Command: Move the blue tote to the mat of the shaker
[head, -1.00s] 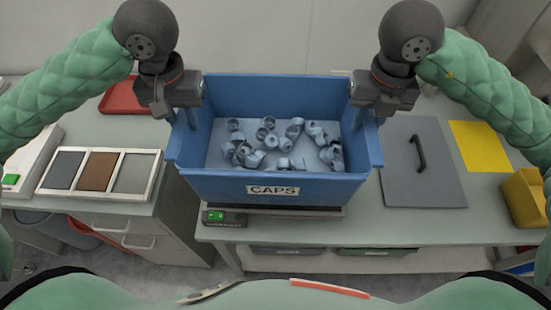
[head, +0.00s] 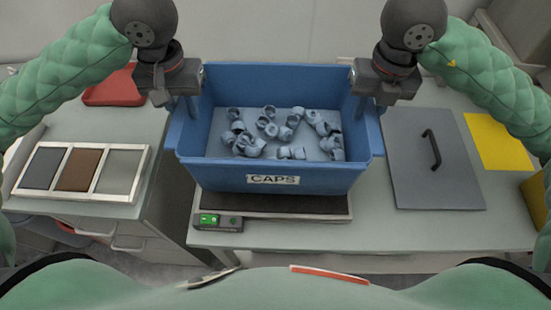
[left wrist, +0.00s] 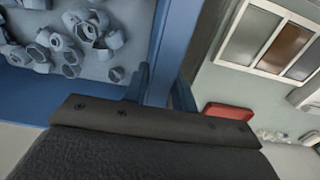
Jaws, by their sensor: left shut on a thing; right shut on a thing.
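The blue tote (head: 320,178), labelled CAPS and holding several grey-blue caps, is level between my two grippers. My left gripper (head: 192,106) is shut on its left wall; the left wrist view shows that wall (left wrist: 178,35) between the fingers (left wrist: 160,90). My right gripper (head: 360,108) is shut on the right wall, its fingertips partly hidden. The shaker's dark mat (head: 275,206) shows as a strip below the tote's front edge, most of it hidden by the tote. I cannot tell how large a gap lies between tote and mat.
The shaker's control box (head: 218,222) has a green display. A grey panel with a handle (head: 405,180) and a yellow sheet (head: 498,140) lie right. A three-part framed tray (head: 102,178) and a red tray (head: 110,90) lie left.

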